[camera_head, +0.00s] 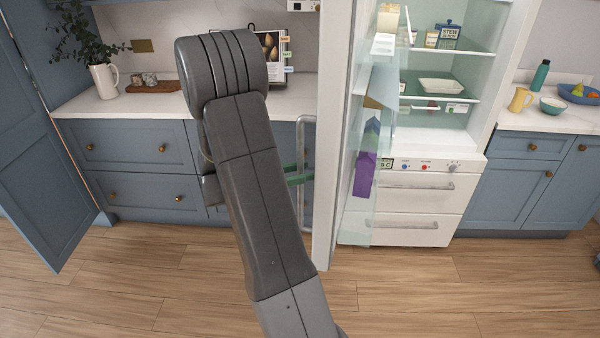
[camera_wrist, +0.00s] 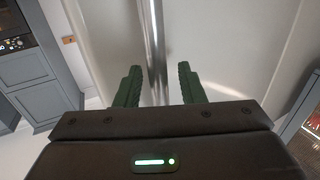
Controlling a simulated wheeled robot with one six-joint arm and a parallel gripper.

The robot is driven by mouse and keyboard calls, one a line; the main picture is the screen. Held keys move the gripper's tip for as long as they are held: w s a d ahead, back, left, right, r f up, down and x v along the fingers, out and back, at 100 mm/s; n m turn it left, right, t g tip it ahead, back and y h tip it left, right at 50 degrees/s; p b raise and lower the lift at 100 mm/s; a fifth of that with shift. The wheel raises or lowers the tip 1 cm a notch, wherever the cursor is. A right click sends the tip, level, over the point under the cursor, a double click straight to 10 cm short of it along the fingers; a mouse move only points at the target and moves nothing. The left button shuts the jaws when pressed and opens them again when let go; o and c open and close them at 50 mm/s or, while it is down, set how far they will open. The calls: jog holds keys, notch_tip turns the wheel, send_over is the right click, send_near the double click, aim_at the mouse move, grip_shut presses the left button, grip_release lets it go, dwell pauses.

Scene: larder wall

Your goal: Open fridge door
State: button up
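The fridge door (camera_head: 333,130) stands swung wide open and is seen nearly edge-on in the head view, with the lit interior (camera_head: 430,60) exposed to its right. Its long vertical metal handle (camera_head: 304,225) is on the door's left face. My gripper (camera_head: 298,174) is at the handle's mid-height, partly hidden behind my arm. In the wrist view, the green fingers of my gripper (camera_wrist: 159,70) are apart, one on each side of the handle (camera_wrist: 153,30). Gaps show between the bar and both fingers.
Translucent door bins (camera_head: 378,130) hold cartons on the door's inner side. White freezer drawers (camera_head: 410,205) sit below the fridge compartment. Blue cabinets with a counter (camera_head: 130,110) stand on the left, near an open blue door (camera_head: 35,140). The wooden floor (camera_head: 420,290) in front is clear.

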jog(key=b+v, duration=0.2)
jog(key=v, duration=1.2)
jog(key=shift+b, duration=0.3)
jog(key=shift+d, duration=0.1)
jog(key=shift+p+x, duration=1.3)
jog(key=shift+x, duration=5.6)
